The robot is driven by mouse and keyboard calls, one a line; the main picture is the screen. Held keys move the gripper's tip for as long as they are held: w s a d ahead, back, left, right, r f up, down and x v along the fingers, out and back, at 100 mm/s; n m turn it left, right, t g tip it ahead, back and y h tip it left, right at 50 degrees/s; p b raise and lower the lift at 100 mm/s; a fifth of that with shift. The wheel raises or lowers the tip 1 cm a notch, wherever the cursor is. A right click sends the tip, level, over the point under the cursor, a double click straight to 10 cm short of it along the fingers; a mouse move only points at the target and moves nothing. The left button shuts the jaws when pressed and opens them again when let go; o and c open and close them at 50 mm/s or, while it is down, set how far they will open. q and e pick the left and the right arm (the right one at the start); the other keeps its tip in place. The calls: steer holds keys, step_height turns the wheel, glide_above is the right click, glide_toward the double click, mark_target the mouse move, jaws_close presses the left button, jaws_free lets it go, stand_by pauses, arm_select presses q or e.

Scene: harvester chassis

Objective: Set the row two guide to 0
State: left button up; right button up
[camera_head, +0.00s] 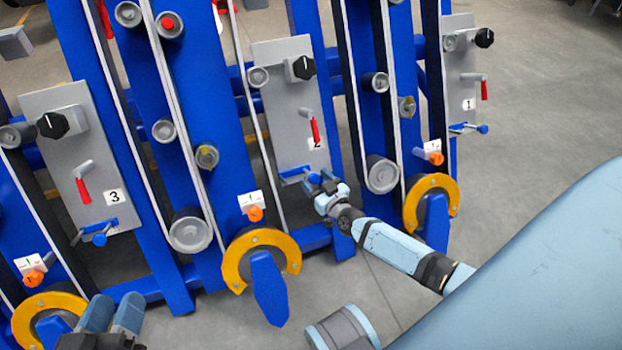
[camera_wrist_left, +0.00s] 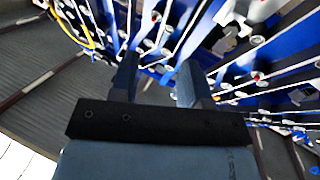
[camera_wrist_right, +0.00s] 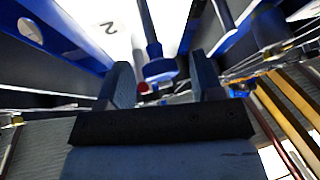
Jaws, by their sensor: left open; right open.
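The row two panel (camera_head: 283,110) is a grey plate marked 2 in the middle of the head view. It has a black dial (camera_head: 303,67), a red-handled lever (camera_head: 315,130) and a blue bracket (camera_head: 293,174) at its lower edge. My right gripper (camera_head: 326,184) is at this bracket. In the right wrist view a blue knob on a rod (camera_wrist_right: 160,70) shows between the open fingers; I cannot tell if they touch it. My left gripper (camera_head: 112,311) is open and empty at the lower left of the head view. Which part is the guide, and its setting, are unclear.
Panel 3 (camera_head: 70,165) stands to the left and panel 1 (camera_head: 462,85) to the right, with similar fittings. Blue beams, belts and rollers (camera_head: 190,232) lie between. Yellow-rimmed wheels (camera_head: 262,255) stick out low in front. Open grey floor (camera_head: 560,90) lies at the right.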

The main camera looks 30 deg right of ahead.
arm_select(q)
steer(key=shift+w+a+m+b, duration=0.15)
steer(key=shift+w+m+b, duration=0.15)
arm_select(e)
steer(key=shift+w, duration=1.45)
steer(key=shift+c, duration=0.3)
jaws_close()
